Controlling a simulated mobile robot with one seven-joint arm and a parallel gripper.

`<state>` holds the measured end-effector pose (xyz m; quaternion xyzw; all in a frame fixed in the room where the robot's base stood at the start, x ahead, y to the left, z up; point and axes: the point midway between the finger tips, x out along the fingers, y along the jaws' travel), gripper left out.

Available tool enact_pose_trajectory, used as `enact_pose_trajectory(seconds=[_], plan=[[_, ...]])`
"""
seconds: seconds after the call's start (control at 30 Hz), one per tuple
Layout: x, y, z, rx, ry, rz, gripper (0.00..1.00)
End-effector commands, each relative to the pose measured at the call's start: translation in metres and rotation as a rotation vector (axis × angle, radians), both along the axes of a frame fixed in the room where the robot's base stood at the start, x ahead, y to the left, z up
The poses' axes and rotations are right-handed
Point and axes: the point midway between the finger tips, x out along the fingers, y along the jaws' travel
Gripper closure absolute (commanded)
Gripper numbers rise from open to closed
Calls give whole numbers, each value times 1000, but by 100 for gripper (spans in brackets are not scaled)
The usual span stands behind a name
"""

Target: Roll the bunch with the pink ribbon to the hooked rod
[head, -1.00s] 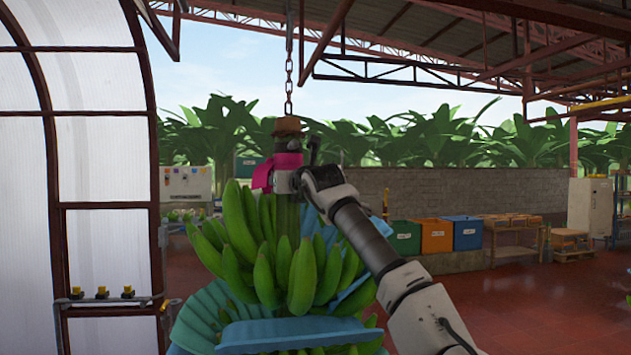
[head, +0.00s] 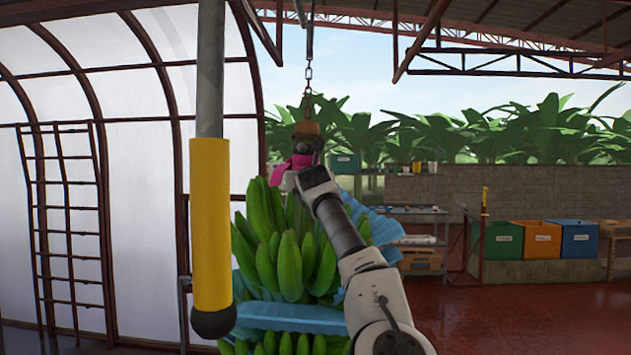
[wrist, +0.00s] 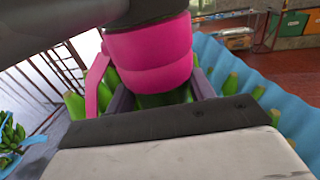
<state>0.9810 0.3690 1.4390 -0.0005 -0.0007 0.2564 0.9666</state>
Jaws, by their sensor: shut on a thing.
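The bunch with the pink ribbon, green bananas (head: 290,255) with blue padding sheets (head: 275,317), hangs from a chain (head: 308,75). The pink ribbon (head: 298,163) is wrapped around the stem at the top, and shows large in the wrist view (wrist: 150,60). My gripper (head: 293,180) is shut on the stem just below the ribbon, one finger on each side in the wrist view (wrist: 160,97). A thin upright rod with a yellow top (head: 485,202) stands at the right; I cannot tell whether it is the hooked rod.
A grey pole with a yellow sleeve (head: 210,220) hangs close in front, left of the bunch. A ladder-like rack (head: 67,210) stands by the white wall. Coloured bins (head: 541,240) line the low wall at right. Another bunch (wrist: 10,135) shows at left in the wrist view. Red floor at right is open.

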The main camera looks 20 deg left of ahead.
Motion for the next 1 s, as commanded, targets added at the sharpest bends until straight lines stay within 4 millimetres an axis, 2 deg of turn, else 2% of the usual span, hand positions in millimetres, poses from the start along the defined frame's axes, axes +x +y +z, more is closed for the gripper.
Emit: enact_pose_trajectory(seconds=[0.03,0.4,0.43,0.57,1.0], plan=[[5,-7,-1,-9,-1,-18,88],[5,-6,-1,-5,1,-17,88],[5,-6,-1,-5,1,-16,44],[4,-4,-1,-4,0,-13,28],[-2,-3,-2,0,-1,-5,27]])
